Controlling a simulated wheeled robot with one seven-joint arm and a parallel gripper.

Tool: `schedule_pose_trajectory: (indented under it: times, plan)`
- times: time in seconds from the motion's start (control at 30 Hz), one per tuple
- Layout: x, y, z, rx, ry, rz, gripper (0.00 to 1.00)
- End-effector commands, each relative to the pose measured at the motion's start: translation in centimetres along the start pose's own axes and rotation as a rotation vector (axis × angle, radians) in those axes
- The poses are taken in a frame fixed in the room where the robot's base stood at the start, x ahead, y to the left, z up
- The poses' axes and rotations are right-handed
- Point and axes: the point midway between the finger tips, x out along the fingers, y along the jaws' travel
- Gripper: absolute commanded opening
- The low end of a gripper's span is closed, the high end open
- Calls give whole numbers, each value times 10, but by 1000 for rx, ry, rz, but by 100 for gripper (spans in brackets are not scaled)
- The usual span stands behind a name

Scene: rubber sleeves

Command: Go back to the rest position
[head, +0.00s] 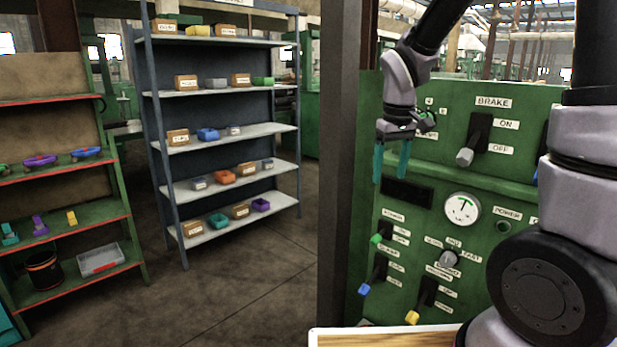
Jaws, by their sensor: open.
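My gripper (391,160) is in the upper right of the head view, with its two teal fingers pointing down. The fingers are apart and nothing shows between them. My arm comes down to the gripper from the top edge, and another part of my arm hides the panel's right side.
A dark post (340,150) stands left of the panel. Further left are a grey shelf unit (228,133) with small boxes and bins, and a green rack (112,212) with sleeves, a black bucket (43,270) and a clear box (100,259). The floor (240,280) before them is clear.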

Motion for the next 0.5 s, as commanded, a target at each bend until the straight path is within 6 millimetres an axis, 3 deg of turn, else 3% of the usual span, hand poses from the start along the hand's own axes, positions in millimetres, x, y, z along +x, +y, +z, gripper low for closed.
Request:
schedule_pose_trajectory:
  times: [0.03, 0.2, 0.5]
  plan:
    - [-18, 6, 7, 56, 37, -17, 71]
    - [-68, 17, 33, 238, 144, -73, 71]
    - [-137, 23, 89, 525, 335, -147, 71]
